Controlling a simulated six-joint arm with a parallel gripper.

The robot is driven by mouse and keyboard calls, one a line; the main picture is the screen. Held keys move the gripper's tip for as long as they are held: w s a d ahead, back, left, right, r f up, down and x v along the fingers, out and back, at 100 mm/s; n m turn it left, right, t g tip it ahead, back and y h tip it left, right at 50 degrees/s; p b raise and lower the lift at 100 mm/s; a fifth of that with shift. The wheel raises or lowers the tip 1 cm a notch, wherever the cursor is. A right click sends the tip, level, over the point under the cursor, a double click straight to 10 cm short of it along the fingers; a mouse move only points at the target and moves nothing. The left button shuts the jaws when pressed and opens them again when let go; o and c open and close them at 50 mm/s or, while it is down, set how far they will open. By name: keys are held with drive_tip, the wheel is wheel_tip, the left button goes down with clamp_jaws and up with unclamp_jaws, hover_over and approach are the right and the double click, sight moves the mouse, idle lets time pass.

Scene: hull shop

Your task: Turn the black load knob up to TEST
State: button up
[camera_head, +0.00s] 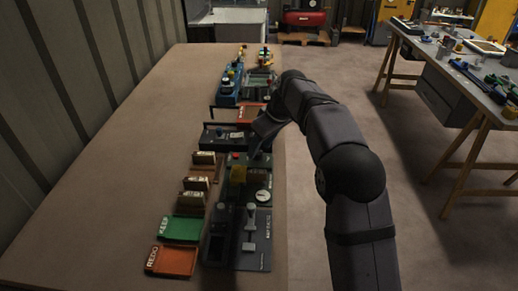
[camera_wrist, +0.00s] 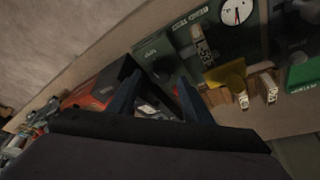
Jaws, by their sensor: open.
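My gripper (camera_head: 259,143) is over the right side of the long bench, above a row of dark panels. In the wrist view its two blue-grey fingers (camera_wrist: 157,100) stand apart with nothing clearly held between them. A dark green panel with a white dial (camera_wrist: 237,11) lies beyond the fingers to the right; the dial also shows in the head view (camera_head: 262,196). A pale tag (camera_wrist: 204,44) on this panel seems to read TEST upside down. A yellow block (camera_wrist: 226,75) is beside it.
A green tray (camera_head: 181,229) and an orange tray (camera_head: 170,261) lie near the bench's front. Small card holders (camera_head: 196,183) stand left of the panels. A blue device (camera_head: 228,93) is farther back. The bench's left side (camera_head: 120,150) is clear.

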drive_tip(key=shift+x, duration=1)
drive_tip(key=c, duration=1.1)
drive_tip(key=shift+o, duration=0.2)
drive_tip(key=shift+m+t, duration=0.3)
drive_tip(key=shift+m, duration=0.2)
drive_tip(key=o, duration=1.1)
drive_tip(key=shift+c, duration=0.2)
drive_tip(key=v, duration=0.7)
drive_tip(key=shift+r, duration=0.25)
